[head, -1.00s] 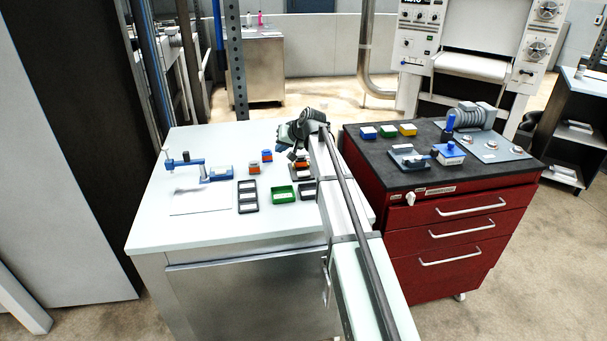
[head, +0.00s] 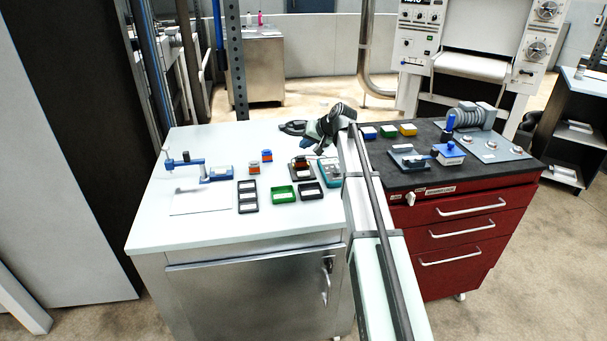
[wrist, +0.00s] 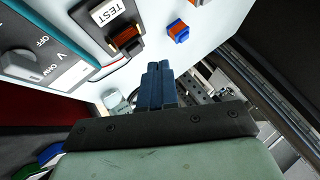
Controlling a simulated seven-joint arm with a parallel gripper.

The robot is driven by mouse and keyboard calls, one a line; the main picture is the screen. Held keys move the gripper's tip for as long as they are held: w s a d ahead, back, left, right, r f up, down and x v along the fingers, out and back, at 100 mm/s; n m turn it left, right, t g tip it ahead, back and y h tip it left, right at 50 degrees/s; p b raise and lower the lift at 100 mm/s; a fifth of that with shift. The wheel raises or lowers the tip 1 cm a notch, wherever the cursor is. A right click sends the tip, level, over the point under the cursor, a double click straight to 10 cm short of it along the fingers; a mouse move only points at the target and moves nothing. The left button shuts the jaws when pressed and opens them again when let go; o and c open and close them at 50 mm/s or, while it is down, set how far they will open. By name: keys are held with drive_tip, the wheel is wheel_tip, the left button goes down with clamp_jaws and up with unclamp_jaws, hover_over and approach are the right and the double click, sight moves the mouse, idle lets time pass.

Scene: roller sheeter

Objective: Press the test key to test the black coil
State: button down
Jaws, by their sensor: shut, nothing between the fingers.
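A coil with orange winding and black ends (head: 302,160) sits on the test fixture (head: 302,176) on the white table; it also shows in the wrist view (wrist: 126,38). A white piece marked TEST (wrist: 106,12) is beside it at the top of the wrist view. A teal-edged meter (head: 330,172) stands right of the fixture; its dial (wrist: 20,62) shows in the wrist view, but no reading is visible.
Blue-ended (head: 267,154) and orange (head: 253,168) coils stand left of the fixture. A black compartment tray (head: 247,208), a green tray (head: 284,201) and a black tray (head: 312,198) lie in front. A blue clamp device (head: 215,174) is at left. The red cabinet (head: 460,235) adjoins at right.

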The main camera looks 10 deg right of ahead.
sight(306, 174)
drive_tip(key=shift+f, duration=4.15)
drive_tip(key=shift+f, duration=0.15)
drive_tip(key=shift+f, duration=0.3)
drive_tip(key=shift+f, duration=0.45)
drive_tip(key=shift+r, duration=0.9)
drive_tip(key=shift+r, duration=0.15)
drive_tip(key=shift+r, duration=2.35)
